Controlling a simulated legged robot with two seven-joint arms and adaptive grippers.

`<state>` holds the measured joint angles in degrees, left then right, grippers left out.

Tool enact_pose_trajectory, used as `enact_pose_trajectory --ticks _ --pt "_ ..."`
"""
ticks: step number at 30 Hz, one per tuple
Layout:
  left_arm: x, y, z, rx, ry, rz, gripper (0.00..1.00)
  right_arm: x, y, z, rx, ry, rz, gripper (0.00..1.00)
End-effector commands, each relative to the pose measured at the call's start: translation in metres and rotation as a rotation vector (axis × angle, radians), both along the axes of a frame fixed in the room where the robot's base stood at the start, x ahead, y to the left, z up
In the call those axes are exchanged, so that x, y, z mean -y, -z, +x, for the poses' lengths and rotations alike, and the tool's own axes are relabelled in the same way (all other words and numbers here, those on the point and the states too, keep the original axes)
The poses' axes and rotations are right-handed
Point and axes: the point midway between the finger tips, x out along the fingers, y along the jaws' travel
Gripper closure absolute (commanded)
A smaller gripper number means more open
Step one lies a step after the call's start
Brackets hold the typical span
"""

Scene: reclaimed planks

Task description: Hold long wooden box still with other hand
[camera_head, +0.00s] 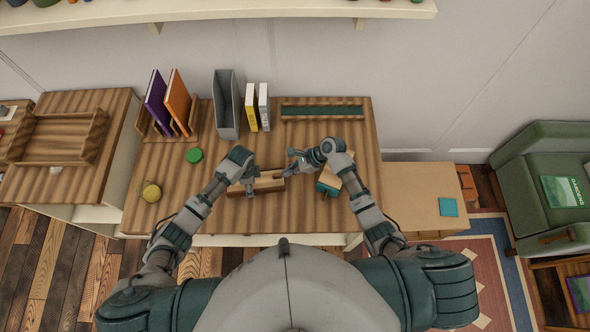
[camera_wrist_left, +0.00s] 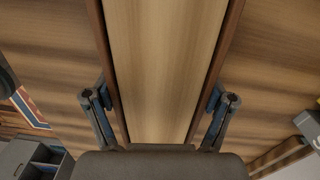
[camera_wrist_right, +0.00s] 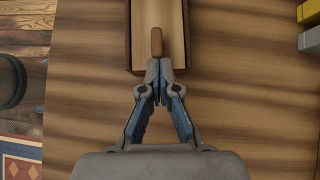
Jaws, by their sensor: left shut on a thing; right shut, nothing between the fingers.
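The long wooden box (camera_head: 268,184) lies on the wooden table in front of me. In the left wrist view the box (camera_wrist_left: 165,50) runs away from the camera, with a pale middle between darker sides. My left gripper (camera_head: 249,187) is shut on the box, one finger against each dark side. My right gripper (camera_head: 286,173) is shut and empty at the box's right end. In the right wrist view its tips (camera_wrist_right: 158,78) meet at a brown peg-like piece (camera_wrist_right: 156,42) at the near end of the box (camera_wrist_right: 175,30). I cannot tell whether they touch it.
A teal and wood object (camera_head: 330,183) stands close right of my right gripper. A green disc (camera_head: 194,155) and a yellow round thing (camera_head: 151,192) lie at left. Books, a grey file holder (camera_head: 227,105) and a slotted tray (camera_head: 322,112) stand along the back.

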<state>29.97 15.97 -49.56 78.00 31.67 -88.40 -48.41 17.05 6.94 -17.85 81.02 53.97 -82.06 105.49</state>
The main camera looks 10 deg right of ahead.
Motion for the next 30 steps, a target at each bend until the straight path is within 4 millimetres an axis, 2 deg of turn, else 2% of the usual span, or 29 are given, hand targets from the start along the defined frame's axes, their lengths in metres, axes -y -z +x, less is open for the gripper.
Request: enact_pose_trajectory --ticks 1,10,22,30 --pt "0.012 -0.002 -0.002 0.002 0.011 -0.023 0.61 -0.008 -0.001 -0.003 -0.002 -0.009 0.014 1.00" --pt "0.013 -0.003 -0.001 0.004 0.013 -0.027 0.61 -0.004 -0.007 -0.003 -0.001 -0.010 0.016 1.00" --pt "0.008 -0.001 -0.001 0.001 0.007 -0.016 0.61 0.054 -0.058 0.000 0.001 -0.005 0.010 1.00" --pt "0.007 -0.001 -0.001 0.001 0.006 -0.013 0.61 0.069 -0.071 -0.001 -0.001 -0.004 0.010 1.00"
